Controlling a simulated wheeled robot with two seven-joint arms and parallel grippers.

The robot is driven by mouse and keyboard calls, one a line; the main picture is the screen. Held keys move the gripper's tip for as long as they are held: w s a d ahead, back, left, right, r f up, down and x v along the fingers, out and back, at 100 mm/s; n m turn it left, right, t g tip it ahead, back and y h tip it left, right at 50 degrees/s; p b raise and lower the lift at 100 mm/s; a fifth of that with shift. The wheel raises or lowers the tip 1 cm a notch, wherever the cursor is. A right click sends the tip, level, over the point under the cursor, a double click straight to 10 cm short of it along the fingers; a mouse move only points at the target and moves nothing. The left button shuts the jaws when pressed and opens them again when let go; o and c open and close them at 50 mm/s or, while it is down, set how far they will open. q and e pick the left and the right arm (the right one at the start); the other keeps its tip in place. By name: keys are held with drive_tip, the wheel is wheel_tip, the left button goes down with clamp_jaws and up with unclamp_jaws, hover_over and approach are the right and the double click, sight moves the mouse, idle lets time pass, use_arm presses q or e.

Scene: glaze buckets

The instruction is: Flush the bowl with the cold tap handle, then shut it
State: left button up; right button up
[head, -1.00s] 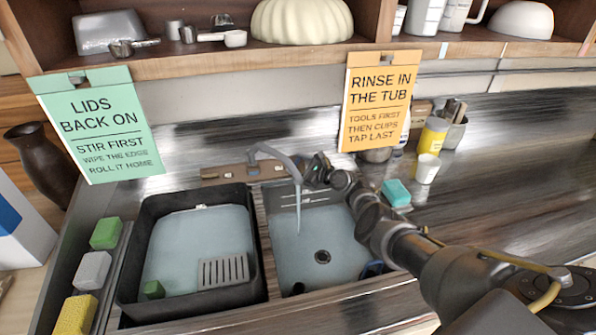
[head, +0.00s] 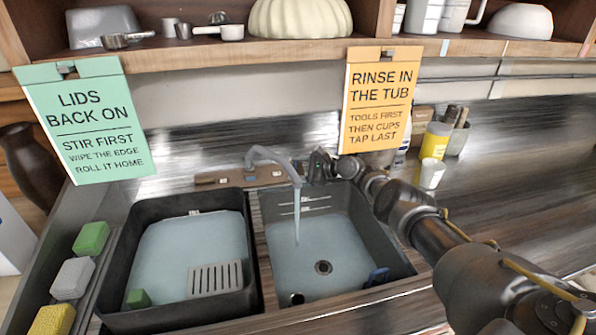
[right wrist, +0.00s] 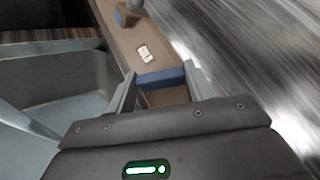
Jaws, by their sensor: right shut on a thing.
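The tap (head: 270,158) stands behind the sink on a brown base (head: 212,178). My right gripper (head: 322,168) is at the right end of the tap base. In the right wrist view its fingers (right wrist: 160,88) are shut on the blue cold tap handle (right wrist: 162,77), beside a small white label (right wrist: 145,53). The handle is hidden by the gripper in the head view. My left gripper is out of view.
A dark tub (head: 190,255) with a grey grate (head: 215,278) and green block stands left of the bowl. A yellow container (head: 435,140) and white cup (head: 431,174) stand right. Two signs hang above.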

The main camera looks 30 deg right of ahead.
drive_tip(key=shift+s+f, duration=0.1)
drive_tip(key=shift+f, duration=0.05)
drive_tip(key=o, duration=1)
